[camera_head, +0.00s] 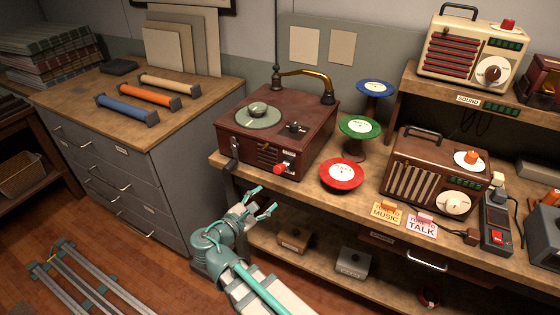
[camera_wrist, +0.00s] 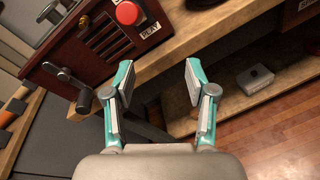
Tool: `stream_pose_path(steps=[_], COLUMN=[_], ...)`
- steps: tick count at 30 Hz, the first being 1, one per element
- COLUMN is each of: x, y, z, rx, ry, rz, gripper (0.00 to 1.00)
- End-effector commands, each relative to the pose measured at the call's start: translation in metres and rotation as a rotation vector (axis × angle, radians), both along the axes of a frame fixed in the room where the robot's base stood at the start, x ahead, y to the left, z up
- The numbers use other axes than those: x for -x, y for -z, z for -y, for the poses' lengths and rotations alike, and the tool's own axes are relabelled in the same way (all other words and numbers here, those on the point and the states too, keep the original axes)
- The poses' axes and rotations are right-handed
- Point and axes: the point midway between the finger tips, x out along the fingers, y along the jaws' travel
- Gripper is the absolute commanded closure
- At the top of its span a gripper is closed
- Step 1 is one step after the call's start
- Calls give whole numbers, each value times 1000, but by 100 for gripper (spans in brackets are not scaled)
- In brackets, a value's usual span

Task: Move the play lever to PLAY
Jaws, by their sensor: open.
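A dark red wooden record player (camera_head: 283,125) stands on the wooden bench, with a green turntable platter on top. On its front right is a red knob (camera_head: 281,168), the play lever, by a small label panel; in the wrist view the red knob (camera_wrist: 128,12) shows above a "PLAY" label (camera_wrist: 150,29). A dark crank handle (camera_wrist: 83,98) sticks out at its left front corner. My gripper (camera_head: 263,203) is in front of and below the player, apart from it. In the wrist view my gripper (camera_wrist: 158,85) is open and empty, its fingers below the red knob.
Blue, green and red discs stand right of the player; the red disc (camera_head: 341,174) is nearest. A brown radio (camera_head: 434,172) sits further right. The bench edge (camera_wrist: 215,38) lies beyond my fingers. A lower shelf holds small boxes (camera_head: 352,262). A grey cabinet (camera_head: 130,170) stands left.

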Motion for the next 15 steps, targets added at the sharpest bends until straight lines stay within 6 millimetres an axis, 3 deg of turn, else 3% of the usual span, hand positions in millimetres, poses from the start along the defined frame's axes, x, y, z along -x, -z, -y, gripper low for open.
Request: stream_pose_path(steps=[3,6,15], x=[-8,-9,-25], y=[-26,-34,-34], z=[-5,-7,0], rx=[240,354,406], ry=[-54,-72,-76], rz=[24,12,-20], gripper=[44,44,44])
